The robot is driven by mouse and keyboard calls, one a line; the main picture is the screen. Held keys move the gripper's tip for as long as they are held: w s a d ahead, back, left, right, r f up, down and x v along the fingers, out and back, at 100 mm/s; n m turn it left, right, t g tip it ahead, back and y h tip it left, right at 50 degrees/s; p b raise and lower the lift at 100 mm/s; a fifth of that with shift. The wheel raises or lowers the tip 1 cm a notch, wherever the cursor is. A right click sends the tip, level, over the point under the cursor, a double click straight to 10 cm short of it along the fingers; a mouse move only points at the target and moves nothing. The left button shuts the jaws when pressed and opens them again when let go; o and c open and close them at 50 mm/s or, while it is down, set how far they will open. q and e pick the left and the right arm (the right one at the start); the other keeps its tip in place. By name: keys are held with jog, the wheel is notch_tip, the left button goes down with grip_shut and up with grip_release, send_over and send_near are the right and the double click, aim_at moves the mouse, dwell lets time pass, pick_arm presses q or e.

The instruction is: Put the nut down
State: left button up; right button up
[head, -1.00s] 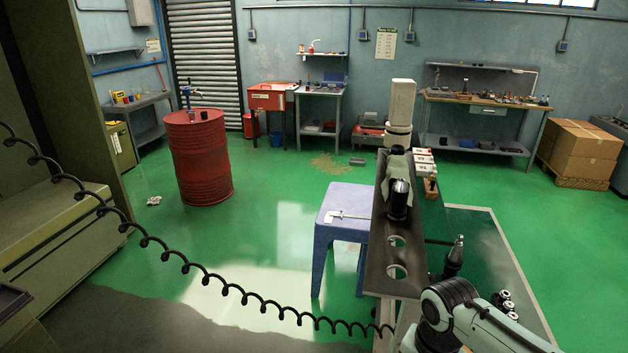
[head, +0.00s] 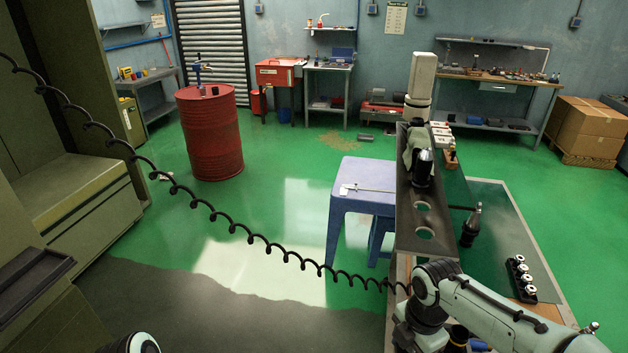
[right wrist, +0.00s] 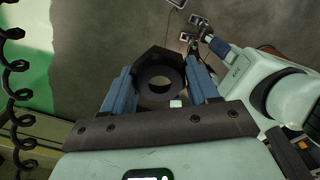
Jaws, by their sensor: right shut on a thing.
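The nut (right wrist: 146,63) is a dark, thick hexagonal ring in the right wrist view. My right gripper (right wrist: 160,78) is shut on it, with a blue finger against each side. The nut is held above a dark grey floor, and its hole faces the camera. In the head view my right arm fills the bottom right, and I cannot make out its gripper or the nut there.
A narrow dark cart shelf (head: 416,246) with round holes carries a black tool holder (head: 422,172). Another holder (head: 470,226) sticks out to its right, near a black rack (head: 520,279) of small rings. A blue stool (head: 362,172) stands left; a coiled cable (head: 232,228) crosses the front.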

jog(key=w+a+f+m, duration=0.1)
jog(key=w+f+m, duration=0.2)
jog(key=f+m, duration=0.65)
jog(key=w+a+f+m, duration=0.1)
jog(key=w+f+m, duration=0.1)
jog(key=f+m, duration=0.8)
pick_arm(q)
jog(key=shift+a, duration=0.1)
jog(key=o, duration=0.9)
jog(key=w+d+r+m+t+h, duration=0.25)
jog(key=w+r+m+t, duration=0.4)
jog(key=w+r, duration=1)
jog(key=w+d+r+m+t+h, duration=0.1)
jog(key=d+r+m+h, duration=0.2)
jog(key=r, duration=0.6)
jog(key=w+d+r+m+h, duration=0.1)
jog(key=r+m+h, duration=0.2)
jog(key=r+m, duration=0.45)
jog(key=shift+n, duration=0.8)
jog(key=x, duration=0.3)
jog(key=r+x, duration=0.1)
jog(key=x, duration=0.7)
jog(key=shift+d+r, duration=0.1)
jog(key=shift+d, duration=0.45)
pick_arm(e)
jog(key=w+a+r+n, duration=0.4)
jog(key=a+r+n, duration=0.1)
jog(key=a+r, duration=0.7)
jog(key=shift+a+r, duration=0.25)
